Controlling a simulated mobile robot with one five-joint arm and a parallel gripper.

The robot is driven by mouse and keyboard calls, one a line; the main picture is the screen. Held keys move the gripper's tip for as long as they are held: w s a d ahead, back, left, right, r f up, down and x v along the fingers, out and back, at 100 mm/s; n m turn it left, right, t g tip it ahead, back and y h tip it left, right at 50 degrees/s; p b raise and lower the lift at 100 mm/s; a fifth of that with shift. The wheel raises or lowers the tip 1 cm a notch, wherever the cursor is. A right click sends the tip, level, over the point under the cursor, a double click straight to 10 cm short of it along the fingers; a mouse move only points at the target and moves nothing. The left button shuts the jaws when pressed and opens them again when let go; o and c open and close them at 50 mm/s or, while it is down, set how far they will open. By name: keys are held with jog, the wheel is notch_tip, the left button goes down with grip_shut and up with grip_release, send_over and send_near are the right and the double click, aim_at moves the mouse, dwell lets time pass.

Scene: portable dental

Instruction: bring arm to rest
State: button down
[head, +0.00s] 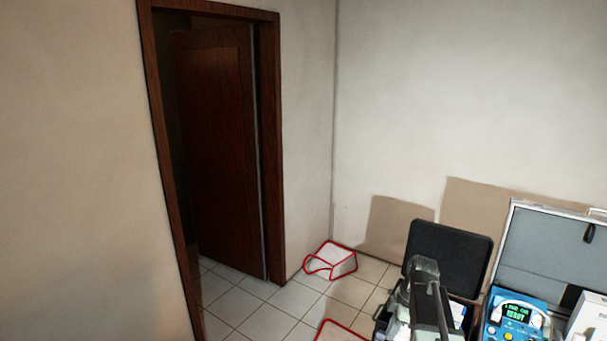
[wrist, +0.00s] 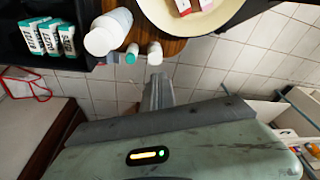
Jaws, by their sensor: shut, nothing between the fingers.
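My gripper (wrist: 157,80) shows in the wrist view as narrow grey fingers, closed together, beyond the pale green housing of my wrist. Nothing is held between them. The fingertips point toward the edge of a brown wooden surface (wrist: 172,48) with small bottles on it; I cannot tell the gap between them. In the head view my grey arm rises at the lower right, in front of an open black case (head: 447,250). The fingers cannot be made out there.
White bottles (wrist: 108,32), a cream plate (wrist: 212,22) and a black tray (wrist: 88,57) with boxes lie near the fingers. A grey case (head: 545,248) with a blue device (head: 514,318) stands right.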

jog(key=s+a+f+m+h+b, duration=0.1)
jog(key=s+a+m, duration=0.3)
jog(key=a+m, duration=0.3)
jog(key=s+a+f+m+h+b, duration=0.1)
jog(key=s+a+m, duration=0.3)
jog(key=a+m, duration=0.4)
jog(key=shift+s+f+h, duration=0.2)
jog(key=shift+f+h, duration=0.1)
jog(key=shift+f, duration=0.5)
